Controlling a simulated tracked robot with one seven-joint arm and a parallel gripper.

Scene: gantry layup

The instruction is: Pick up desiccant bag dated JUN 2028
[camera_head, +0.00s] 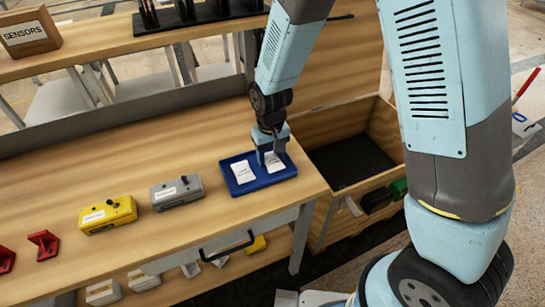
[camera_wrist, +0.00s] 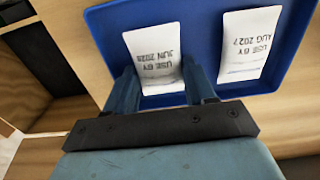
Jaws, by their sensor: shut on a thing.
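A white desiccant bag marked USE BY JUN 2028 (camera_wrist: 152,42) is between the fingers of my gripper (camera_wrist: 161,76) in the wrist view, its print upside down. My gripper is shut on this bag, which is low over or on the blue tray (camera_wrist: 198,22); I cannot tell if it is lifted. A second white bag, marked USE BY AUG 2027 (camera_wrist: 250,45), lies on the tray, apart from my gripper. In the head view my gripper (camera_head: 270,155) is at the right bag (camera_head: 276,165), and the other bag (camera_head: 243,172) lies to its left on the tray (camera_head: 262,183).
A grey box (camera_head: 176,192), a yellow box (camera_head: 107,214) and red brackets (camera_head: 44,244) stand on the wooden bench (camera_head: 140,170) left of the tray. An open wooden bin (camera_head: 345,160) is right of the bench. A SENSORS box (camera_head: 28,33) sits on the upper shelf.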

